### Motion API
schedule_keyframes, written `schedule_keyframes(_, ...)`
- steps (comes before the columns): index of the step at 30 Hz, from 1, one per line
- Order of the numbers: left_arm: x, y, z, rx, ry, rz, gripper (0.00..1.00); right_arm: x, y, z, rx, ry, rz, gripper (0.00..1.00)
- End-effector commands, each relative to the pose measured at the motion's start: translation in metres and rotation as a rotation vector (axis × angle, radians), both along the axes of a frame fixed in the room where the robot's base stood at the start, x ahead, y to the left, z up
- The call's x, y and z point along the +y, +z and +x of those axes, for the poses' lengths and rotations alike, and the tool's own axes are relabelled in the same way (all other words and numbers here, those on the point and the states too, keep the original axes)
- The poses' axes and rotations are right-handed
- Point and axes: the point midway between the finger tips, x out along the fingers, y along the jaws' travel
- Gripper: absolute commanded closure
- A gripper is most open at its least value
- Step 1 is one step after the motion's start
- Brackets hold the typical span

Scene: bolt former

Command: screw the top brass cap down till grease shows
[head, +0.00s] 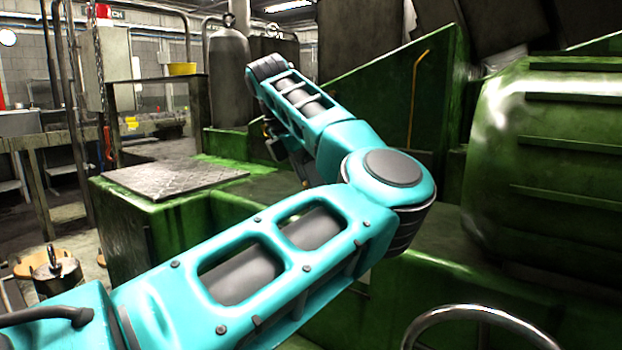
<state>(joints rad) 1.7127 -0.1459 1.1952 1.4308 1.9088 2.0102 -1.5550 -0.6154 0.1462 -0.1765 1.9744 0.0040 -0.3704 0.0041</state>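No brass cap and no grease can be made out in the head view. My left arm, teal and grey, comes in from the lower left, bends at an elbow right of the middle and folds back up to the left. A dark part at its far end, seemingly my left gripper (288,150), shows partly behind the forearm, in front of the green machine (430,135). Its fingers are too hidden and dark to tell open from shut, or whether they touch anything. My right gripper is not in view.
A large ribbed green housing (550,175) fills the right side. A chrome handwheel (480,312) stands at the bottom right. A bent yellow rod (415,95) rises before a green panel. A metal tread plate (175,179) tops the green block at left. A grey cylinder (229,75) stands behind.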

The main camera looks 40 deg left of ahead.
Motion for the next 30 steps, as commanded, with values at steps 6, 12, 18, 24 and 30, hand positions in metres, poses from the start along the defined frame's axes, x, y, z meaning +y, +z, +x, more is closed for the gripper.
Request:
schedule_keyframes(6, 0.0004, 0.0012, 0.0002, -0.001, -0.011, 0.003, 0.87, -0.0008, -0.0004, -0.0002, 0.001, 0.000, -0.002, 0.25)
schedule_keyframes(12, 0.0005, 0.0013, 0.0001, -0.002, -0.009, 0.004, 0.87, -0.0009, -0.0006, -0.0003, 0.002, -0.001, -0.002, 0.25)
schedule_keyframes(18, 0.0004, 0.0009, 0.0001, -0.001, -0.009, 0.002, 0.43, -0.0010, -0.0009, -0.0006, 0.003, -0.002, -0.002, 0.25)
schedule_keyframes(24, 0.0003, 0.0004, 0.0001, 0.000, -0.009, 0.002, 0.31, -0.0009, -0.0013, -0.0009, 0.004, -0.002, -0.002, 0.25)
schedule_keyframes(30, 0.0006, 0.0026, -0.0006, 0.000, -0.008, 0.001, 0.31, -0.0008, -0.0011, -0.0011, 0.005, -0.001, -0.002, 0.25)
